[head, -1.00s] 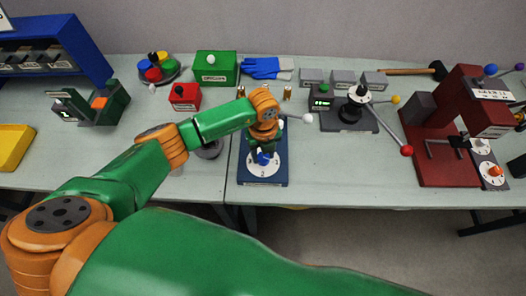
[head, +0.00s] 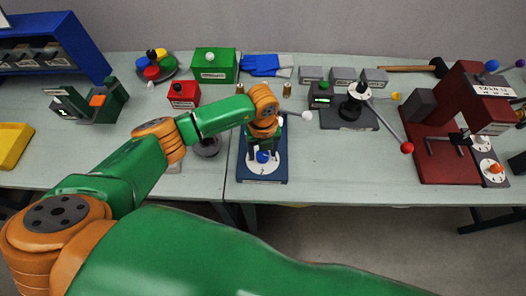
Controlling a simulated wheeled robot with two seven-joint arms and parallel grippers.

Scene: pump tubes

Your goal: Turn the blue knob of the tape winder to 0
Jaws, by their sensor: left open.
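The tape winder (head: 273,179) is a dark blue base with a round white dial, standing near the table's front edge. Its blue knob (head: 262,157) shows on the dial, partly covered by my left gripper. My left gripper (head: 264,151) reaches over the dial from behind and above, with its jaws open and one finger on each side of the knob. I cannot tell whether the fingers touch it. The dial's marks are too small to read and partly hidden, so the knob's setting is unclear. My right gripper is not in view.
A grey device with a red-tipped lever (head: 407,147) stands to the right, beyond it a dark red press (head: 435,168). Behind are a green box (head: 214,66), a red box (head: 184,94) and blue gloves (head: 264,66).

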